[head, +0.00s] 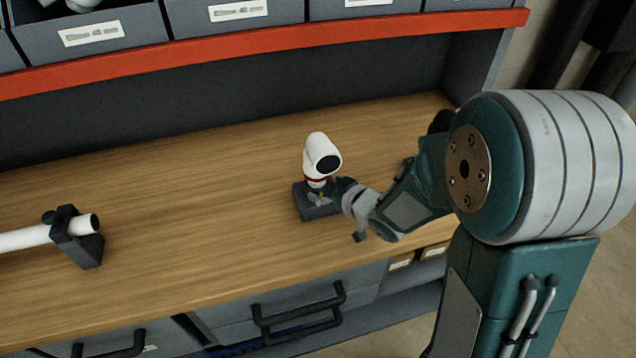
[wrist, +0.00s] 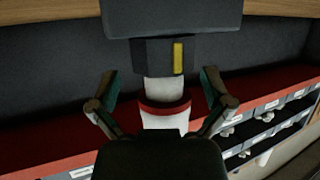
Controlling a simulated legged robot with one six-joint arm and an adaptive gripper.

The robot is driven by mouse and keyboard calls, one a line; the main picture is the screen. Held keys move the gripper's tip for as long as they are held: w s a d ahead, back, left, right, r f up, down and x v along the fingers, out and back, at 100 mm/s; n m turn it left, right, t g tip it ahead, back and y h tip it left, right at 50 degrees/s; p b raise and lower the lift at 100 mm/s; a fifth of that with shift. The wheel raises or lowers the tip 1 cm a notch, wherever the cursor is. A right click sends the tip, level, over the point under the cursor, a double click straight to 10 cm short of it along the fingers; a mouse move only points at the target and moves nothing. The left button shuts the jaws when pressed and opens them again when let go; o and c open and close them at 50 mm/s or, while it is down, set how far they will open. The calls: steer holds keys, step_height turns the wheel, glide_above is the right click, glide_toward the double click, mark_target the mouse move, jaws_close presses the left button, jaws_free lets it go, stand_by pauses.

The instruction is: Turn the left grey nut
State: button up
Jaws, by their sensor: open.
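A white elbow pipe (head: 318,148) with a red ring stands on a dark block (head: 318,212) on the bench. Below the ring is a dark grey nut with a yellow stripe (head: 320,199), partly hidden by my gripper in the head view. In the wrist view, which is upside down, the grey nut (wrist: 152,57) sits between the block (wrist: 170,18) and the white pipe (wrist: 164,90). My gripper (wrist: 162,84) is open, with one finger on each side of the pipe and gaps to it. In the head view my gripper (head: 345,190) reaches in from the right.
A white pipe (head: 25,238) lies in a dark clamp (head: 78,240) at the left. A red shelf edge (head: 250,50) with grey bins runs above the back. Drawers with dark handles (head: 298,312) are under the front edge. The bench between pipe and elbow is clear.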

mark_target(323, 187)
steer(key=shift+x, duration=1.75)
steer(key=shift+s, duration=0.15)
steer(key=c, duration=0.9)
